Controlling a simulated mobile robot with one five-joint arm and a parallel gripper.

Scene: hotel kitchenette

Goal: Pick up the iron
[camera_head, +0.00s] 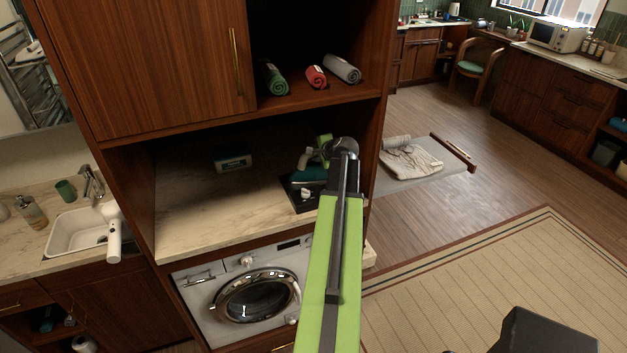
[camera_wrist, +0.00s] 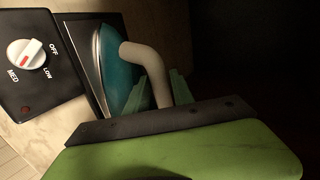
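The iron has a teal body (camera_head: 311,174) and a pale curved handle (camera_head: 303,160). It rests on a black stand with a dial (camera_head: 305,194) on the counter inside the cabinet niche. In the wrist view the teal body (camera_wrist: 124,78) lies against the black stand, and the handle (camera_wrist: 150,68) curves down towards my gripper. My gripper (camera_wrist: 161,88) has a pale green finger on each side of the handle's near end. Whether the fingers press on it is unclear. In the head view my gripper (camera_head: 322,148) is beside the iron, partly hidden by my wrist.
A small box (camera_head: 232,162) stands further left on the counter (camera_head: 215,215). Rolled towels (camera_head: 341,69) lie on the shelf above. A washing machine (camera_head: 250,290) is below. An ironing board (camera_head: 400,182) with cloth (camera_head: 410,157) is to the right.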

